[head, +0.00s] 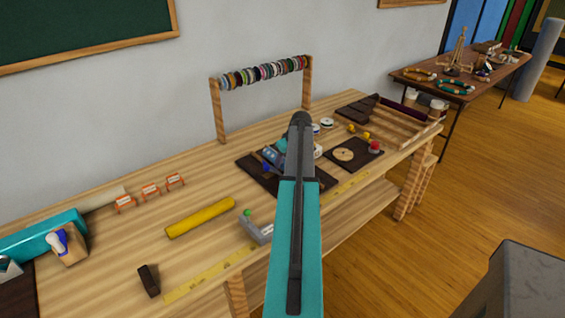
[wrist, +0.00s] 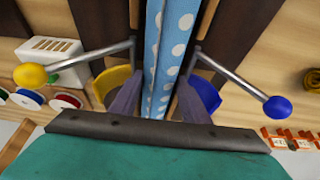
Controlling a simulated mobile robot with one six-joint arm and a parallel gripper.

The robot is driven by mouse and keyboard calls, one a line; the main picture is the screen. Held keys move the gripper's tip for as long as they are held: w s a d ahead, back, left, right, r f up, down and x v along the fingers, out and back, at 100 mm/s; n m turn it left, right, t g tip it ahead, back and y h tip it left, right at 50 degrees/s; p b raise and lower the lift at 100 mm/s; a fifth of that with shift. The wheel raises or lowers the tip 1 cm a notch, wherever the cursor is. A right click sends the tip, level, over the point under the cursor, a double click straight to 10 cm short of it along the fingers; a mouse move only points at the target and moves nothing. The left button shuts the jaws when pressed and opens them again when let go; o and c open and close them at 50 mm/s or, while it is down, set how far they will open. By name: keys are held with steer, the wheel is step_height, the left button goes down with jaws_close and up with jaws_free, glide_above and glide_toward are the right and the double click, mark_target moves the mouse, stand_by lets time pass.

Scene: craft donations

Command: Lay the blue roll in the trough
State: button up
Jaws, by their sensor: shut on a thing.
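My gripper (wrist: 160,92) is shut on the blue roll (wrist: 170,45), which has white dots and runs away from me between the fingers. In the head view my own arm hides the gripper; a bit of blue (head: 271,156) shows just left of it, above a dark board (head: 256,180). Rods with a yellow ball (wrist: 30,75) and a blue ball (wrist: 277,109) stick out on either side of the fingers. A long pale wooden frame with slots (head: 388,131) lies at the bench's right end; I cannot tell whether it is the trough.
A yellow roll (head: 200,217) lies on the bench at front left, with a grey tool (head: 256,231) beside it. A spool rack (head: 217,110) stands at the back. A dark board with a pale disc (head: 345,155) and a red-topped thing (head: 375,147) are at right.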

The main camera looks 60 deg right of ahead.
steer(key=o, duration=1.3)
steer(key=shift+o, duration=0.2)
steer(key=shift+s+r, duration=0.1)
steer(key=shift+r, duration=0.05)
steer(key=b+v, duration=0.1)
steer(key=v, duration=0.2)
steer(key=shift+s+a+r, duration=0.1)
steer(key=shift+s+r, duration=0.05)
steer(key=shift+r, duration=0.05)
steer(key=b+v, duration=0.2)
steer(key=v, duration=0.8)
